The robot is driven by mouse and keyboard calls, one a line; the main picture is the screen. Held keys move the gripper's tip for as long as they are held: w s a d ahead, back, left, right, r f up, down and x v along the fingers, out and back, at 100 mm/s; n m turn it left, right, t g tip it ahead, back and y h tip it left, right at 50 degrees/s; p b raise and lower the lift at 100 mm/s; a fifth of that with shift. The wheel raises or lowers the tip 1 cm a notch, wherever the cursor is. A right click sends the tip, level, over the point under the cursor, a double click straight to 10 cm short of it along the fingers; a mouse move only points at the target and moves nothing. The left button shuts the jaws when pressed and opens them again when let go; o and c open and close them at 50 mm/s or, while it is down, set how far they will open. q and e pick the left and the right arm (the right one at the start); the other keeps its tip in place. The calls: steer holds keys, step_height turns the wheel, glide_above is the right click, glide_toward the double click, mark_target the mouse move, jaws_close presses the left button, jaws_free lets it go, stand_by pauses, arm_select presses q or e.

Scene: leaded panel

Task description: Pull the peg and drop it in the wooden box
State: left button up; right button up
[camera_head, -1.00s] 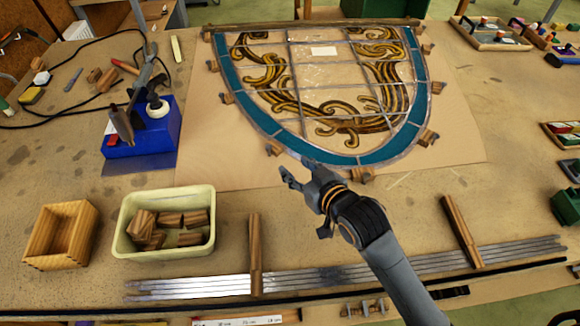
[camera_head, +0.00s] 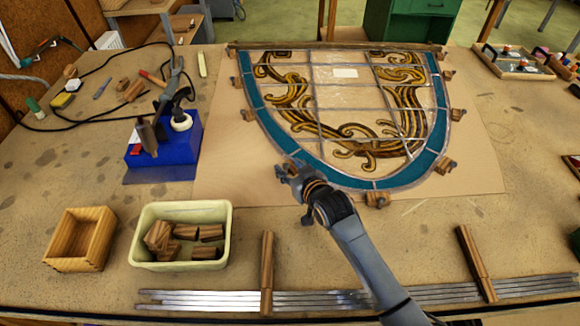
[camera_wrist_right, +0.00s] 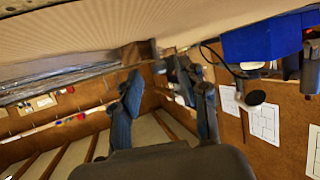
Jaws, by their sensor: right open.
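The leaded panel has a teal border (camera_head: 348,181) and lies on brown paper, with small wooden pegs along its edge. One peg (camera_head: 376,199) sits at its bottom edge and another (camera_head: 445,165) at the lower right. My right gripper (camera_head: 285,172) is at the lower-left edge and covers that spot in the head view. In the wrist view the open right gripper (camera_wrist_right: 168,80) has a brown wooden peg (camera_wrist_right: 138,52) just beyond one fingertip; contact is unclear. The wooden box (camera_head: 66,264) stands at the front left and looks empty. My left gripper is out of view.
A cream tub (camera_head: 180,266) holding several wooden blocks stands right of the wooden box. A blue stand (camera_head: 178,160) with a tool is behind it. Metal strips (camera_head: 205,300) lie along the front under two wooden bars (camera_head: 267,270). The table between tub and panel is clear.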

steer(key=shift+w+a+f, duration=0.1)
steer(key=shift+w, duration=0.05)
jaws_close()
stand_by(0.4)
steer(key=shift+r, duration=0.25)
steer(key=shift+r+p, duration=1.5)
steer(key=shift+p, duration=0.4)
step_height(320, 180, up, 5)
steer(key=p, duration=0.5)
